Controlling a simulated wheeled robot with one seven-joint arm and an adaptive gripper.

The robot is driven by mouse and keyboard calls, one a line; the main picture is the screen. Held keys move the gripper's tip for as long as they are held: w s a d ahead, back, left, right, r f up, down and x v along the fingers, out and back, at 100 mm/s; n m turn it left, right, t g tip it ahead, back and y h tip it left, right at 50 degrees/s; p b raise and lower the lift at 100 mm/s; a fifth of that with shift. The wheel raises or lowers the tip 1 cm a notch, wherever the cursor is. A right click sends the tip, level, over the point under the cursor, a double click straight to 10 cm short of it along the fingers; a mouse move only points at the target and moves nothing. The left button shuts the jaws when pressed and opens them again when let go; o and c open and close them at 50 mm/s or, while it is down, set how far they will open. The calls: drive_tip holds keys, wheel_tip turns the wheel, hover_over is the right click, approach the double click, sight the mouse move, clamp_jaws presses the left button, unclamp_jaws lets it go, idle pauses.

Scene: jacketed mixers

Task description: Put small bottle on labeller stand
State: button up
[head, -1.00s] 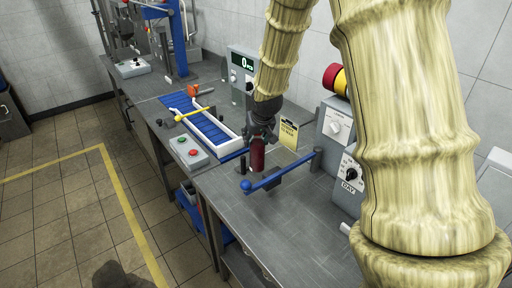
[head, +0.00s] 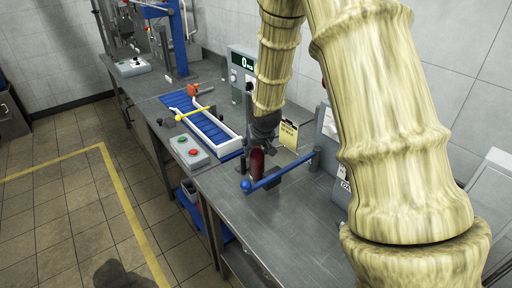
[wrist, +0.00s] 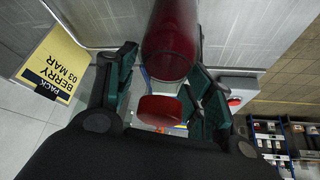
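The small bottle, dark red with a red cap, is upright in the head view (head: 257,163). In the wrist view the bottle (wrist: 172,45) lies between the two green fingers of my gripper (wrist: 162,75), its cap toward the palm. The fingers appear closed on it near the shoulder. In the head view my gripper (head: 264,130) is above the bottle, pointing down. The bottle is just beside a blue bar with a ball end (head: 275,178), low over the bench. I cannot tell whether its base touches anything. The labeller stand is not clearly distinguishable.
A yellow card (head: 288,133) reads PACK BERRY 03 MAR. A blue conveyor with white rails (head: 232,146) and a button box (head: 188,152) lie to the left. A display unit (head: 241,64) stands behind. The grey bench (head: 290,225) is clear in front.

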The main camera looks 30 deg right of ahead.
drive_tip(key=o, duration=0.3)
drive_tip(key=shift+r, duration=0.2)
drive_tip(key=b+v, duration=0.2)
drive_tip(key=v, duration=1)
